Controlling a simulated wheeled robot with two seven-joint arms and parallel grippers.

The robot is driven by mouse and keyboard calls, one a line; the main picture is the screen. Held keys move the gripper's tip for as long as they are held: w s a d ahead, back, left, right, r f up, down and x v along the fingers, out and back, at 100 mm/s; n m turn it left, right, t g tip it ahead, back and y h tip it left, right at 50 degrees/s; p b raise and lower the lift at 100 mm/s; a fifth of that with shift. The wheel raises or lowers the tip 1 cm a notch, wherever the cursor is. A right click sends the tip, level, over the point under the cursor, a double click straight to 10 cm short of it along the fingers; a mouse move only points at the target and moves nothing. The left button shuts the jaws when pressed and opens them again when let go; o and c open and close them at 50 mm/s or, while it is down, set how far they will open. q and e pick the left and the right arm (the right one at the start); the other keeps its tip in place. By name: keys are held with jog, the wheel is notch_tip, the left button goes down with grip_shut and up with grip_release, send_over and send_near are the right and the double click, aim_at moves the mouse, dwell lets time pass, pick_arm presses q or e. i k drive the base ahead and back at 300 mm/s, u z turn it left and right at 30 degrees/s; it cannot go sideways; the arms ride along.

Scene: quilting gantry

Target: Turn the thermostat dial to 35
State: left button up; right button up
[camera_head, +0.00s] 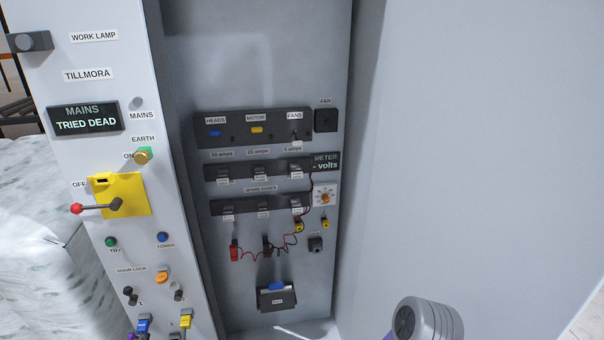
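A small white plate with marks around an orange-brown knob (325,198) sits on the right side of the cabinet's back panel, just under the meter display. It is the only round dial with a scale that I see, and it looks like the thermostat dial. Its numbers and pointer are too small to read. Neither of my grippers shows in the view. A grey rounded link of my own arm is at the bottom right, well below and right of the dial.
The open cabinet door (460,150) fills the right side. The meter (325,161) reads "- volts". Fuse rows (258,170) and red and black leads (268,246) are left of the dial. The left post carries a yellow isolator (130,195) with a red-tipped lever and a "TRIED DEAD" display (85,117).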

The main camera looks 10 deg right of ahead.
aim_at(326, 198)
jog(key=z, duration=0.05)
jog(key=k, duration=0.5)
jog(key=u, duration=0.9)
jog(key=i, duration=0.75)
jog(key=z, duration=0.4)
jog(key=i, duration=1)
jog(key=z, duration=0.6)
